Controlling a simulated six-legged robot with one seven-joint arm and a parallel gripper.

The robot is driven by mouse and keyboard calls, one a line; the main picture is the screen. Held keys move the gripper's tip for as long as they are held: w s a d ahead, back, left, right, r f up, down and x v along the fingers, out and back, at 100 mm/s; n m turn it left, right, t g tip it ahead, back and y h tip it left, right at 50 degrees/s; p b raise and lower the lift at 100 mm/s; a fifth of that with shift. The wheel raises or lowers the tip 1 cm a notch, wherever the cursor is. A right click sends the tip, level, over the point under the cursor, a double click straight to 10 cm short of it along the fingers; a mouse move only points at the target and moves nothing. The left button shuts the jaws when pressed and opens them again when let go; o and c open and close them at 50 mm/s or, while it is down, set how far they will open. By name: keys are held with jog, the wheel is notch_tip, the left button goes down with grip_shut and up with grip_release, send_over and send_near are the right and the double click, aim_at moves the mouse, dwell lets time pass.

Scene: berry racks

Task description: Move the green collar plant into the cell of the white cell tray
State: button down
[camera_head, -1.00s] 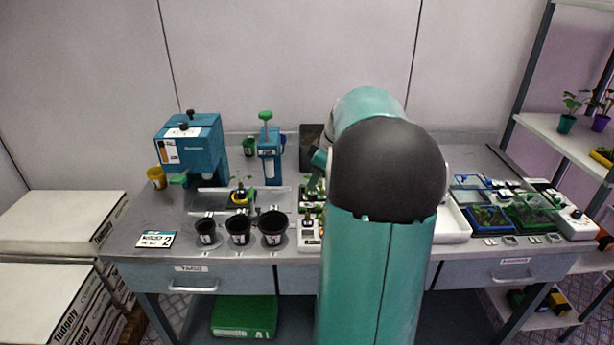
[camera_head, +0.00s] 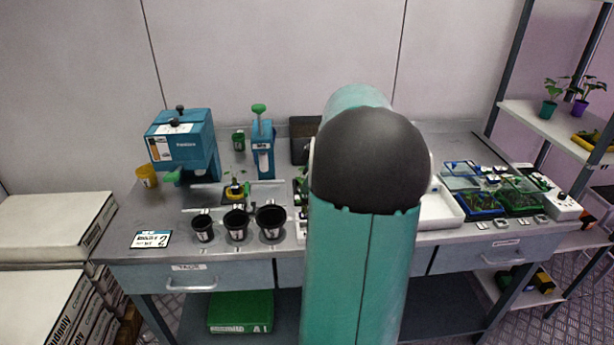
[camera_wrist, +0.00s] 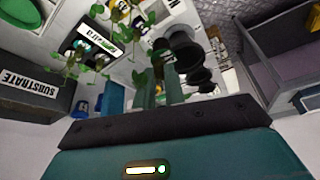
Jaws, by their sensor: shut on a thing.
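In the wrist view my gripper (camera_wrist: 160,92) is shut on a plant with green leaves (camera_wrist: 140,78), taken as the green collar plant; its collar is hard to make out. In the head view my arm hides the gripper and the held plant. A white tray with dark cells and small plants (camera_wrist: 85,50) shows past the fingers in the wrist view. It seems to be the white cell tray, mostly hidden behind my arm in the head view. I cannot tell which cell is empty.
Black pots (camera_head: 237,223) stand at the bench front, with a yellow-collared plant (camera_head: 236,191) behind them. A blue press (camera_head: 182,145) and a blue stand (camera_head: 262,150) stand at the back. A white basin (camera_head: 442,210) and blue and green trays (camera_head: 483,205) are at right.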

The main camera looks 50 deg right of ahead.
jog(key=shift+f, duration=5.1)
jog(key=c, duration=1.4)
grip_release()
jog(key=shift+r, duration=4.55)
jog(key=shift+a, duration=0.1)
